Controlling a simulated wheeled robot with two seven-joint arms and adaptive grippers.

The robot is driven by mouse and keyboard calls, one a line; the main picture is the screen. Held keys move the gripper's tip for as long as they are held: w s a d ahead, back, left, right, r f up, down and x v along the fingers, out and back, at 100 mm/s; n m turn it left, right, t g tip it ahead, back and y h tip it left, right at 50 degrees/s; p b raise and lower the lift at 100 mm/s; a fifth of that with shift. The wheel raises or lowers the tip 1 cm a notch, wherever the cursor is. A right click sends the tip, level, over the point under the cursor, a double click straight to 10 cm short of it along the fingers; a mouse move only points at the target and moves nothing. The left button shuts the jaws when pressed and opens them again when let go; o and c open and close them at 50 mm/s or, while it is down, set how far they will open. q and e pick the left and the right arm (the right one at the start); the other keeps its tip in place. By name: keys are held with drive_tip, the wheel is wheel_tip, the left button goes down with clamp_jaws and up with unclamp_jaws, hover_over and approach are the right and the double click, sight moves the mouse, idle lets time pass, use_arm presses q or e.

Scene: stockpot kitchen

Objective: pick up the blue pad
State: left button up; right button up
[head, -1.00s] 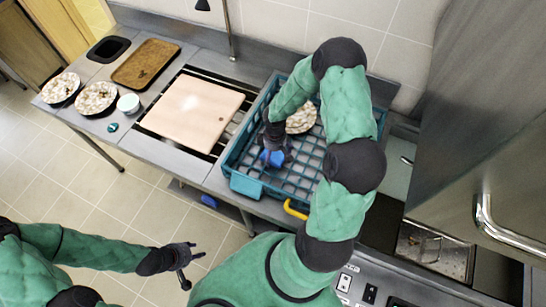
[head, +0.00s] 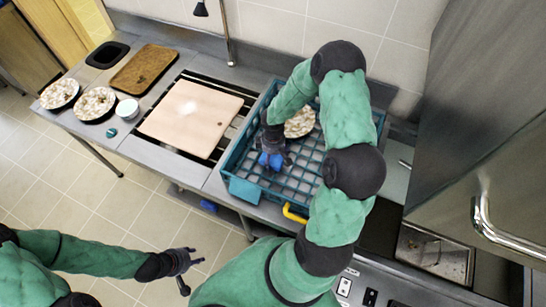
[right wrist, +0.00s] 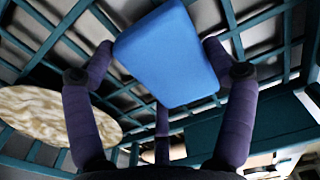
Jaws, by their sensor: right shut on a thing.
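The blue pad (head: 270,161) is inside the teal dish rack, near its front left. In the right wrist view the pad (right wrist: 168,52) is a plain blue block between the dark fingers. My right gripper (head: 271,150) is shut on it from above, its fingers at the pad's sides. The fingers hide part of the pad in the head view, and I cannot tell whether it touches the rack floor. My left gripper (head: 191,268) is open and empty, in front of the counter over the tiled floor.
The teal rack (head: 241,190) has raised walls around the pad. A patterned plate (head: 300,122) is in it, close to my right gripper. A cutting board (head: 190,115), a brown tray (head: 144,66), a bowl (head: 127,109) and dirty plates (head: 95,104) lie left. A yellow handle (head: 295,213) is at the rack's front.

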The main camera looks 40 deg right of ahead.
drive_tip(key=a+r, duration=0.1)
drive_tip(key=r, duration=0.1)
drive_tip(key=a+r, duration=0.2)
drive_tip(key=r, duration=0.1)
drive_tip(key=w+a+r, duration=0.1)
drive_tip(key=r, duration=0.1)
drive_tip(key=shift+a+r, duration=0.35)
drive_tip(key=shift+r, duration=0.05)
drive_tip(key=w+a+r, duration=0.2)
drive_tip(key=a+r, duration=0.2)
drive_tip(key=a, duration=0.5)
drive_tip(key=shift+r, duration=0.1)
